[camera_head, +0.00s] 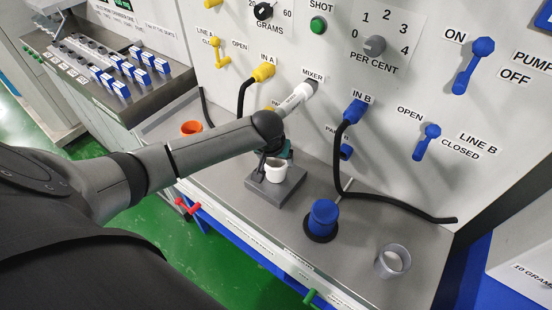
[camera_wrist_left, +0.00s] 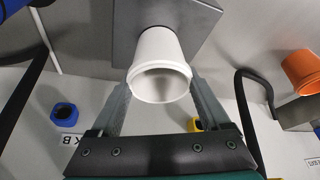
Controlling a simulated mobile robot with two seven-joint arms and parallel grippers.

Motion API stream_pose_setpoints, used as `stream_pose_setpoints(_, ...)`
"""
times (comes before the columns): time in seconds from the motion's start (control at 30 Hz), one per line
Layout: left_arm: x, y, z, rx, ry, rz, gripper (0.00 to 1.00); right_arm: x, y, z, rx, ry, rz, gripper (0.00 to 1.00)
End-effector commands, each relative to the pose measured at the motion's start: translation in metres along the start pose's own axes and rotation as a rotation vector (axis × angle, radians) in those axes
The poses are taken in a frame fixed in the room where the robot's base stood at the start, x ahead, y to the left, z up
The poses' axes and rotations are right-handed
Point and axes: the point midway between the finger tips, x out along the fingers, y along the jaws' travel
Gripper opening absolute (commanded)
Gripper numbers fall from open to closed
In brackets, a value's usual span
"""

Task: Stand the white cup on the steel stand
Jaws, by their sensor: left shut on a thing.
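The white cup (camera_head: 276,171) is upright over the grey steel stand (camera_head: 262,194), a square block on the bench below the mixer. My left gripper (camera_head: 275,158) is shut on the white cup. In the left wrist view the gripper (camera_wrist_left: 162,82) has one finger on each side of the cup (camera_wrist_left: 160,68), with the cup's open rim toward the camera. The steel stand (camera_wrist_left: 124,38) is behind the cup's base there. I cannot tell whether the base touches the stand. My right gripper is not in view.
An orange cup (camera_head: 191,128) stands left of the stand. A blue round-topped object (camera_head: 322,216) and a grey cup (camera_head: 392,261) stand to the right. A black hose (camera_head: 390,207) lies along the back of the bench. The white mixer spout (camera_head: 296,98) is above.

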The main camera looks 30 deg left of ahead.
Motion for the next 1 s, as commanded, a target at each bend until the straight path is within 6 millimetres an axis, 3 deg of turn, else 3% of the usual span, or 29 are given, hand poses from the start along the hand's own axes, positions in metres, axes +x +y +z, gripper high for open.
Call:
stream_pose_setpoints(0.07,0.003,0.0,0.001,-0.001,0.0,0.0,0.24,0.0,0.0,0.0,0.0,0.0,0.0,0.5)
stream_pose_setpoints(0.1,0.002,0.0,0.001,0.0,0.0,0.0,0.83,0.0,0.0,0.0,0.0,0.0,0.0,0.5)
stream_pose_setpoints(0.23,0.002,0.0,0.001,0.0,0.0,0.0,0.98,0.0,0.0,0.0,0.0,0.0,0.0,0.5)
stream_pose_setpoints(0.63,-0.005,0.0,0.0,0.0,0.0,0.0,1.0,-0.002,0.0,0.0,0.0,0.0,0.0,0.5)
stream_pose_setpoints(1.0,-0.068,0.0,-0.001,0.001,0.001,0.002,1.0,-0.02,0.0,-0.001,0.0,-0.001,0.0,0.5)
